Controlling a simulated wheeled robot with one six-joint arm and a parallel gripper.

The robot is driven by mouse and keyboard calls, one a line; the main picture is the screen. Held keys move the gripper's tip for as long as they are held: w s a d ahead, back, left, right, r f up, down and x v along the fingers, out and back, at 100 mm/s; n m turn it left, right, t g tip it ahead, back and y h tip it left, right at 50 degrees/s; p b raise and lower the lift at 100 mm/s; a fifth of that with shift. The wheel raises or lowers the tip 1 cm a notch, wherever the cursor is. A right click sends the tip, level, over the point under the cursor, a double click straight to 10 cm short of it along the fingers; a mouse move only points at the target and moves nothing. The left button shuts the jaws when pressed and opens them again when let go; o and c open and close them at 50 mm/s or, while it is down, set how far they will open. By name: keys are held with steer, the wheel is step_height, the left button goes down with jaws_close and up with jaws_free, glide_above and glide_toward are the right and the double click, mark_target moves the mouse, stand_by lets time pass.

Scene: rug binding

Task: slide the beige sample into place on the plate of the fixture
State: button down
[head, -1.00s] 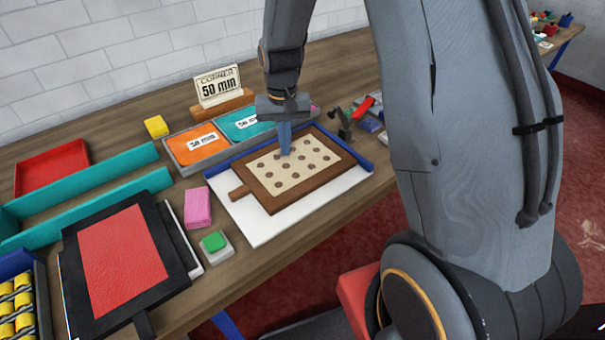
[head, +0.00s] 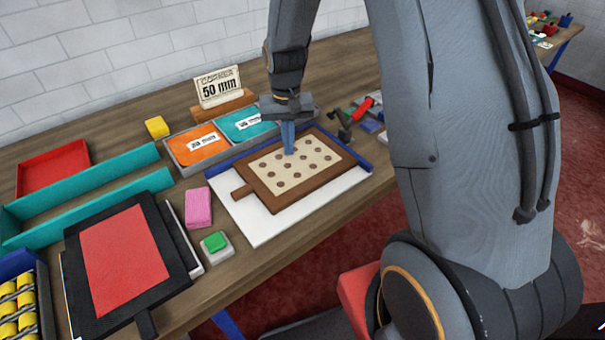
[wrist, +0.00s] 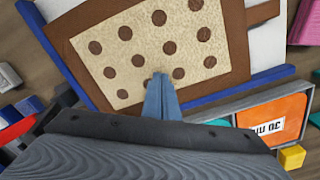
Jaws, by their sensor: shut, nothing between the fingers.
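The beige sample (head: 305,166) has brown dots, a brown border and a brown tab at its left. It lies flat on the white plate (head: 262,232) of the fixture. Blue rails (head: 345,147) run along the plate's back and right sides. The sample's border is close to both rails; I cannot tell whether it touches them. My gripper (head: 290,151) is shut and empty, pointing down with its fingertips at the dotted surface. In the wrist view the fingertips (wrist: 160,80) cover part of the beige sample (wrist: 190,45) near its back edge; contact is not clear.
A pink block (head: 198,207) and green button (head: 215,242) are at left. Tools with a red handle (head: 362,108) lie right of the fixture.

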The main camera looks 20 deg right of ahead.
steer(key=shift+w+d, duration=0.2)
steer(key=shift+d, duration=0.35)
stand_by(0.4)
step_height(320, 180, up, 7)
steer(key=p, duration=0.5)
stand_by(0.4)
steer(key=shift+s, duration=0.1)
stand_by(0.3)
steer(key=s+f+n+t+b, duration=0.1)
steer(key=s+f+n+b, duration=0.1)
steer(key=s+b, duration=0.7)
steer(key=s, duration=0.8)
steer(key=shift+d, duration=0.1)
stand_by(0.7)
